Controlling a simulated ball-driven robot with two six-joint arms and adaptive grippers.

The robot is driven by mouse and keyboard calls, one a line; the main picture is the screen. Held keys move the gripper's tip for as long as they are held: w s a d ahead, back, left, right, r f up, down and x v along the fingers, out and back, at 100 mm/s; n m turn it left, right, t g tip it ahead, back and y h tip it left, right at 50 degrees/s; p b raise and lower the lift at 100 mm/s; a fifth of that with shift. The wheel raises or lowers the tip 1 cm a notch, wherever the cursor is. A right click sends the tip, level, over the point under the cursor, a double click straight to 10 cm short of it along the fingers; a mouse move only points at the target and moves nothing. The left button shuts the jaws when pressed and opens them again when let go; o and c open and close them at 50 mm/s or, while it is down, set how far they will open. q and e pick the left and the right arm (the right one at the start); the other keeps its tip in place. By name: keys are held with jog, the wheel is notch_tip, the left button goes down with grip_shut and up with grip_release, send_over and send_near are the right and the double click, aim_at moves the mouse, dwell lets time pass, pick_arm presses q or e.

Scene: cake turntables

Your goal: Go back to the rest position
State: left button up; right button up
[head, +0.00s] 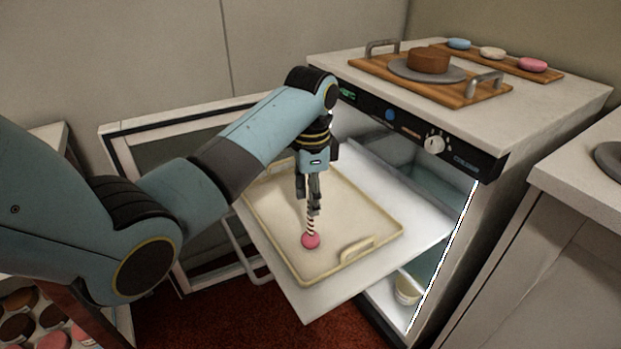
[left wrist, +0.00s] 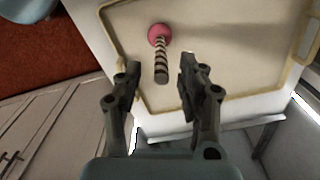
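My left gripper (head: 314,206) points down over the cream tray (head: 365,215) on the pulled-out white shelf. In the left wrist view its fingers (left wrist: 158,72) are spread apart. A pink ball (head: 311,241) with a dark-and-white striped stick (head: 310,225) is on the tray. In the left wrist view the pink ball (left wrist: 159,34) lies beyond the fingertips, and the striped stick (left wrist: 161,66) points back between them with clear gaps on both sides. The fingers hide part of the stick in the head view. My right gripper is in neither view.
The white appliance (head: 560,95) stands at right, its door (head: 190,128) open at left. On top, a wooden board (head: 365,70) bears a grey turntable (head: 398,68) with a brown cake (head: 429,60). Another board holds coloured cakes. A tub (head: 407,288) sits inside. Round treats lie lower left.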

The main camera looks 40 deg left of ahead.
pick_arm(q)
notch_tip(320, 180, up, 6)
jog(key=shift+f, duration=0.25)
jog(key=s+d+f+n+t, duration=0.1)
jog(key=s+f+n, duration=0.3)
jog(key=s, duration=0.8)
jog(key=s+d+r+n+t, duration=0.2)
jog(key=s+r+n, duration=0.15)
jog(key=s, duration=1.15)
notch_tip(320, 180, down, 26)
jog(key=s+a+g, duration=0.1)
jog(key=s+a, duration=0.1)
jog(key=s+a+f+g, duration=0.1)
jog(key=s+f, duration=1.4)
jog(key=s, duration=0.3)
jog(key=shift+s+a+f+y, duration=0.2)
jog(key=shift+s+f+y, duration=0.05)
jog(key=shift+s+y, duration=0.15)
